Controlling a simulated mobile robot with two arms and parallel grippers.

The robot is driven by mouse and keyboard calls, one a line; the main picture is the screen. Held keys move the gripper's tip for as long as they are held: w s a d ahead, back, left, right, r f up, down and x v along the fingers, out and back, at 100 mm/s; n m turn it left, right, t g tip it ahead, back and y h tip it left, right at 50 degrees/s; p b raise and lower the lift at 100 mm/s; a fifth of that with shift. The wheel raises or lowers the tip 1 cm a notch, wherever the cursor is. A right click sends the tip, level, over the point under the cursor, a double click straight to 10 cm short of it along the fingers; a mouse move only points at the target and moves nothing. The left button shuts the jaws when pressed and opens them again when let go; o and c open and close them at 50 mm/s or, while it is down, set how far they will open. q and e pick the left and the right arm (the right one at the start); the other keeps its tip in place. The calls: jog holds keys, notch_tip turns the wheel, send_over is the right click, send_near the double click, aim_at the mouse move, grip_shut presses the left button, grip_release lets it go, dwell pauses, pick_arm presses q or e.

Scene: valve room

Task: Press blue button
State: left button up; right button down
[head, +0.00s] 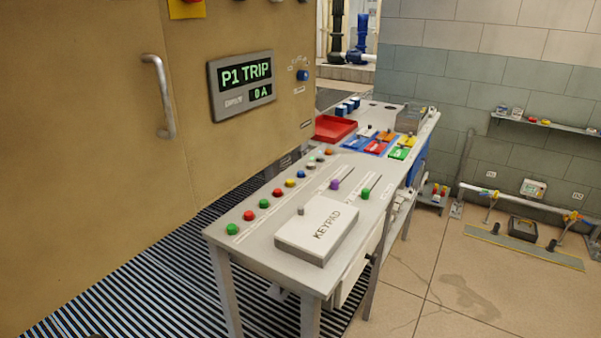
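A small blue button (302,174) sits in a row of coloured buttons along the left edge of the grey table (262,246). It lies between a yellow button (290,183) and a brownish-red one (311,167). Nearer in the same row are green and red buttons, the nearest green (232,229). A blue round knob (303,75) is on the tan cabinet beside the display. Neither of my grippers is in view.
Purple (336,185) and green (365,193) slider knobs stand right of the buttons. A red tray (334,128) and coloured bins are farther back. The tan cabinet (95,120) rises on the left; tiled floor is open right.

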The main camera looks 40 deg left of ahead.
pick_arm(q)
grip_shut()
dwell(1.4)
